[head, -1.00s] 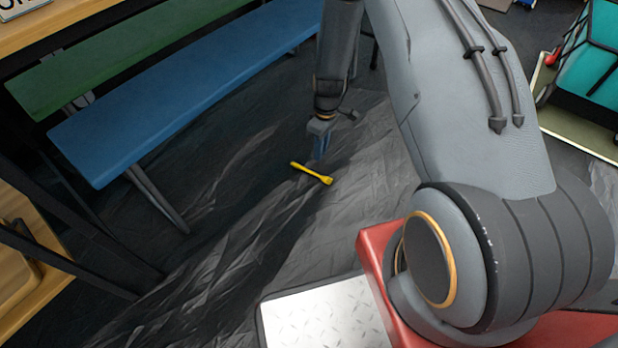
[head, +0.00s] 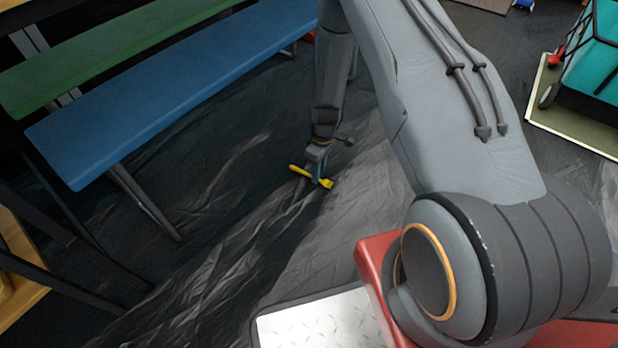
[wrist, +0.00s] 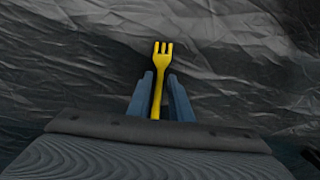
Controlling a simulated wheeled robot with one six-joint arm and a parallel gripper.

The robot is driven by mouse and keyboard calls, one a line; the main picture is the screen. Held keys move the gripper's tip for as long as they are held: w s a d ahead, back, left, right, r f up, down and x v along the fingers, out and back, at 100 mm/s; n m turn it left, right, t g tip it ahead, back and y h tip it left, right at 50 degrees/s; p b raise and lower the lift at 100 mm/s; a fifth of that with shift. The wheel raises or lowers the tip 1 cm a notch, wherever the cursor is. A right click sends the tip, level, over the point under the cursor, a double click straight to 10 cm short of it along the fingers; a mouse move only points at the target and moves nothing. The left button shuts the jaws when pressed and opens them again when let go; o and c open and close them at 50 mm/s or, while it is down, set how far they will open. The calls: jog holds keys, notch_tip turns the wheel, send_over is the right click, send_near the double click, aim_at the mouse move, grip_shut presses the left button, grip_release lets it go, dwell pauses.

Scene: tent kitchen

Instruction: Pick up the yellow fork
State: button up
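The yellow fork (head: 327,184) lies on the dark, wrinkled floor sheet, its handle towards the upper left and its tines towards the lower right in the head view. My gripper (head: 317,179) is down at the fork, over the middle of it. In the wrist view the fork (wrist: 161,72) points away with its tines up. Its handle runs between the two blue fingers of my gripper (wrist: 160,85), with a small gap on each side. The fingers are open. The lower end of the handle is hidden behind the gripper body.
A blue bench (head: 165,85) and a green bench (head: 110,50) stand at the upper left, with thin metal legs reaching the floor. A teal crate-like thing (head: 597,62) sits at the right edge. The floor sheet (head: 225,225) around the fork is clear.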

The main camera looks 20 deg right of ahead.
jog(key=shift+f, duration=0.1)
jog(key=shift+c, duration=0.2)
grip_shut()
